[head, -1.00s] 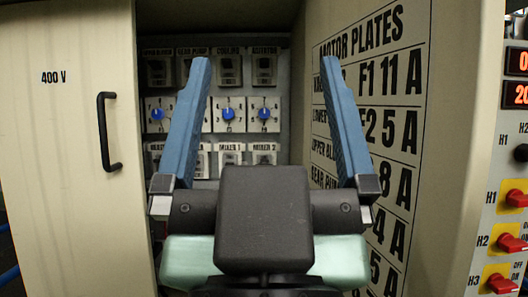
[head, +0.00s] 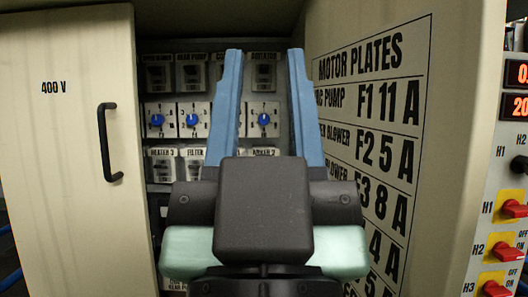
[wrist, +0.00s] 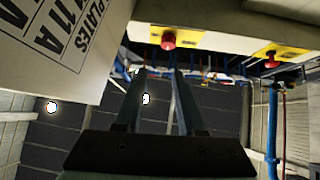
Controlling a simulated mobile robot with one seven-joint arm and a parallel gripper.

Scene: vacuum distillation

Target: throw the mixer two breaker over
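The label that appears to read "MIXER 2" (head: 265,152) shows between my fingers in the head view, in the lower row of the open cabinet. The breaker under it is hidden behind my gripper body. My gripper (head: 265,55) is in front of the cabinet opening with its two blue fingers pointing up and apart, and nothing is held between them. The wrist view also shows my gripper (wrist: 159,72) with a clear gap between the fingers. No breaker shows in the wrist view.
Blue rotary knobs (head: 157,120) line the middle row, with breakers (head: 264,75) above. The 400 V door (head: 65,150) with a black handle (head: 108,142) is at left. The motor plates panel (head: 400,150) closes the right side. Red switches (head: 514,209) are farther right.

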